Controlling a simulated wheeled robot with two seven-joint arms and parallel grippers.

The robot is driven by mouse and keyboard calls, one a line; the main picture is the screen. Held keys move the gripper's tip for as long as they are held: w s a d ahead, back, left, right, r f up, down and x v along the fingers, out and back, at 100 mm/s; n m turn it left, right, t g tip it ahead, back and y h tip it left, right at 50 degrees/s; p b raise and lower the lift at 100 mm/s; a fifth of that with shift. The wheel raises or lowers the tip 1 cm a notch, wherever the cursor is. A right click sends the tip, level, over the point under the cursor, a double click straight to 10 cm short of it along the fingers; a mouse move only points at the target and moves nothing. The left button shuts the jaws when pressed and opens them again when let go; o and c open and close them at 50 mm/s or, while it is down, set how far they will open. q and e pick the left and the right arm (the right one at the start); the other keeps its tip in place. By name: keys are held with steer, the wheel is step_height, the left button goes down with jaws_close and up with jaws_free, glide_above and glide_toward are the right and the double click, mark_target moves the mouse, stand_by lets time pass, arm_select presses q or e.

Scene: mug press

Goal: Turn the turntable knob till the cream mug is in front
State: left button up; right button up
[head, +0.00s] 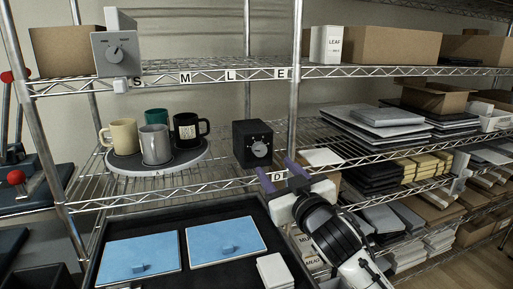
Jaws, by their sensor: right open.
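The cream mug (122,136) stands on the left side of the round grey turntable (158,165) on the wire shelf. A grey mug (155,145) is at the front of the turntable, a black mug (187,129) at the right and a green mug (157,118) at the back, partly hidden. A black box with a round grey dial knob (260,149) stands right of the turntable. Another dial (115,52) is on a grey box at the upper left. My right gripper (276,180) is open and empty, below and right of the black box's knob. My left gripper is not in view.
Below is a dark tray (180,215) with two blue panels and white cards. A metal post (297,80) stands right of the black box. Stacked dark and grey packs (375,122) fill the right shelves. A label rail edges the shelf.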

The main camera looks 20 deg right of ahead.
mark_target(261, 151)
steer(key=w, duration=0.9)
steer(key=shift+w+a+r+p, duration=0.2)
steer(key=shift+w+p, duration=0.1)
steer(key=shift+p, duration=0.1)
steer(key=c, duration=1)
